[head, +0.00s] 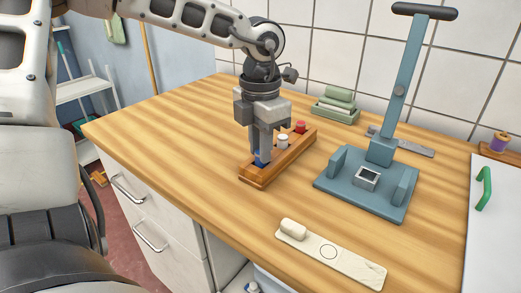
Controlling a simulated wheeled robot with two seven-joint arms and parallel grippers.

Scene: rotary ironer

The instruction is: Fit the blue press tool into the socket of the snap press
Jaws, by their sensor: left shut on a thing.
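My left gripper (262,155) points straight down over the near end of a wooden rack (258,178) on the worktop. It is shut on the blue press tool (258,163), which shows only in part between and below the fingers and is still at the rack. A white tool (283,141) and a red tool (300,127) stand in the same rack. The blue-grey snap press (398,85) stands to the right of the rack with its long lever raised. Its square socket (368,178) on the base looks empty. My right gripper is not in view.
A pale board (345,265) with a light block (293,229) lies at the front edge. A white board with a green handle (484,188) is at right. Wood between rack and press is clear.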

